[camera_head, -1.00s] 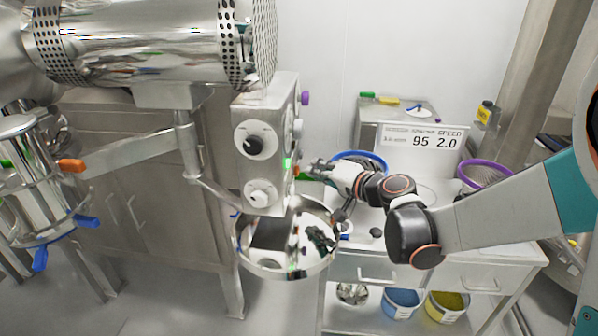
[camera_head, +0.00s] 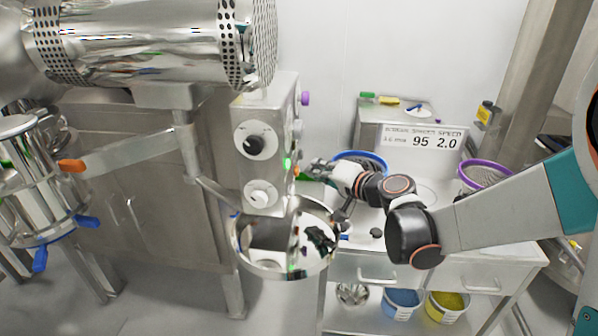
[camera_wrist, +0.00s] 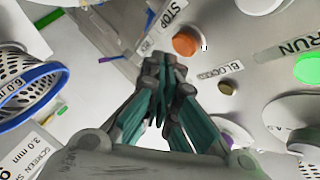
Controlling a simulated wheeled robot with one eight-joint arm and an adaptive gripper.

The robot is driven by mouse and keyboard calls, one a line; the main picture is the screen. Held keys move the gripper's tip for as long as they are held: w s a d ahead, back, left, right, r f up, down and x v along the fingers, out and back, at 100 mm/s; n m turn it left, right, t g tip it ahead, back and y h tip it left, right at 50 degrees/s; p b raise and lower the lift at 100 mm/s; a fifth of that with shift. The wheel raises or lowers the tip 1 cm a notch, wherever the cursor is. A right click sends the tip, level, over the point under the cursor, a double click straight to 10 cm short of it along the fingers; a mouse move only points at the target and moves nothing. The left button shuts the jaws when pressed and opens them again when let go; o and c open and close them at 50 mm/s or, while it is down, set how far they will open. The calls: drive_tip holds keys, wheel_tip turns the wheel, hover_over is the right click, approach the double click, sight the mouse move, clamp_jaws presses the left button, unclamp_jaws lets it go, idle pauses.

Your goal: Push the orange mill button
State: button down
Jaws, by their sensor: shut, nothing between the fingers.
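The orange button (camera_wrist: 186,41) is a round knob on the steel control box, beside a STOP label (camera_wrist: 173,12) in the wrist view. In the head view the box (camera_head: 268,140) shows from its front; the button is a tiny orange spot on its right side. My gripper (camera_wrist: 167,66) is shut and empty, its tips just below and left of the button in the wrist picture. In the head view my gripper (camera_head: 312,169) is close to the box's right side. I cannot tell whether the tips touch the button.
A green button (camera_wrist: 308,68) with a RUN label and a small brass knob (camera_wrist: 227,88) are on the same panel. A blue-rimmed screen (camera_wrist: 28,90) lies left of my gripper.

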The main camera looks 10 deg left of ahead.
drive_tip(key=shift+a, duration=0.45)
idle(0.3)
drive_tip(key=shift+a, duration=0.5)
idle(0.8)
drive_tip(key=shift+d, duration=0.9)
drive_tip(key=d, duration=0.5)
idle(0.4)
drive_tip(key=shift+s, duration=0.1)
idle(0.4)
